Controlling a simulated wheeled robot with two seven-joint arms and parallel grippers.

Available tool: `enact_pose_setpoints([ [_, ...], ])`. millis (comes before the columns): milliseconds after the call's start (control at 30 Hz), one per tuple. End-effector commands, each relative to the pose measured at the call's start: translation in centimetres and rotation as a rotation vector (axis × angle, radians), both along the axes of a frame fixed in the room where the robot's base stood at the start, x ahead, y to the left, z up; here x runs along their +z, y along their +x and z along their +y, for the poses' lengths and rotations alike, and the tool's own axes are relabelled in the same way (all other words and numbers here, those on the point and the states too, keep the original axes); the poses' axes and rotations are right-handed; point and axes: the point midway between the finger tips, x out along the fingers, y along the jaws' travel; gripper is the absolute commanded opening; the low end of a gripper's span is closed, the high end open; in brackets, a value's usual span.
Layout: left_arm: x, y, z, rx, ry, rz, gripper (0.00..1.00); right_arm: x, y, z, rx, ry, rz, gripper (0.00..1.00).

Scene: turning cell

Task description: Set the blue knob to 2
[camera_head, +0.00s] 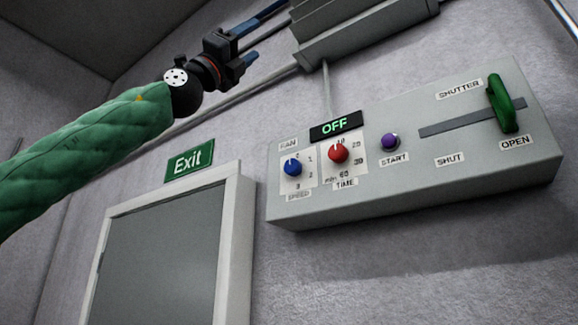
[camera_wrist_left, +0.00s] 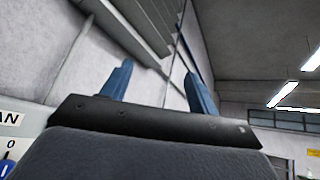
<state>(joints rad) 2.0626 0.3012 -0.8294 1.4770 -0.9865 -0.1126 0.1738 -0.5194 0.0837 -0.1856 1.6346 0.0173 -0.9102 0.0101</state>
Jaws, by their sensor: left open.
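The blue knob (camera_head: 292,168) is on the left of the grey control box on the wall, on a white plate marked FAN and SPEED, with 1, 2 and 3 around it. Its small pale mark seems to point up, but it is too small to read surely. My left gripper (camera_head: 272,30) is above and left of the box, apart from the knob. Its two blue fingers are spread, with nothing between them, as the left wrist view (camera_wrist_left: 157,72) also shows. A sliver of the knob (camera_wrist_left: 6,168) shows at that view's lower left edge. My right gripper is not in view.
The box (camera_head: 400,198) also carries a red TIME knob (camera_head: 338,153), an OFF display (camera_head: 336,126), a purple START button (camera_head: 390,141) and a green shutter handle (camera_head: 502,104) at OPEN. An Exit sign (camera_head: 188,161) and door (camera_head: 160,250) are at left. A ledge (camera_head: 370,38) juts out above.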

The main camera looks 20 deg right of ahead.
Motion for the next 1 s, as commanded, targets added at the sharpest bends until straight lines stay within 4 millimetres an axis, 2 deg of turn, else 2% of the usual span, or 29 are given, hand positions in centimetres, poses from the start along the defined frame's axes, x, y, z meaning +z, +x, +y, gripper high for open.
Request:
enact_pose_setpoints([
  [33, -0.6, -1.3, -1.7, 0.048, 0.075, -0.054, 0.60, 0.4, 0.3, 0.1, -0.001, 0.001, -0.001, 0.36],
  [67, -1.1, -1.6, -2.6, 0.075, 0.119, -0.078, 0.60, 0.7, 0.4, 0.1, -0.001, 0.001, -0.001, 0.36],
  [167, -3.6, -1.4, -5.4, 0.175, 0.270, -0.138, 0.60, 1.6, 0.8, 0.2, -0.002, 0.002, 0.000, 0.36],
  [300, -8.1, 1.5, -8.7, 0.333, 0.491, -0.171, 0.60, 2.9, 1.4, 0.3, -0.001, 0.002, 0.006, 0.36],
  [400, -11.5, 4.5, -9.9, 0.462, 0.648, -0.157, 0.60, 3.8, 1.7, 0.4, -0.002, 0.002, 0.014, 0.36],
  [500, -13.9, 7.3, -9.9, 0.592, 0.778, -0.111, 0.60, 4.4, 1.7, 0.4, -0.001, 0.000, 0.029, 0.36],
  [600, -15.6, 9.5, -9.2, 0.691, 0.869, -0.040, 0.60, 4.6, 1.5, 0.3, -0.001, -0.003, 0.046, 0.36],
  [700, -16.7, 10.9, -8.4, 0.746, 0.927, 0.035, 0.60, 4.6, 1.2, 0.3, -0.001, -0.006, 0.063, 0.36],
  [833, -17.6, 11.8, -7.8, 0.762, 0.967, 0.117, 0.60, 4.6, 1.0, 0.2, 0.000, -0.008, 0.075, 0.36],
  [1000, -17.7, 12.2, -8.3, 0.751, 0.966, 0.146, 0.60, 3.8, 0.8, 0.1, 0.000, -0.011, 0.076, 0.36],
])
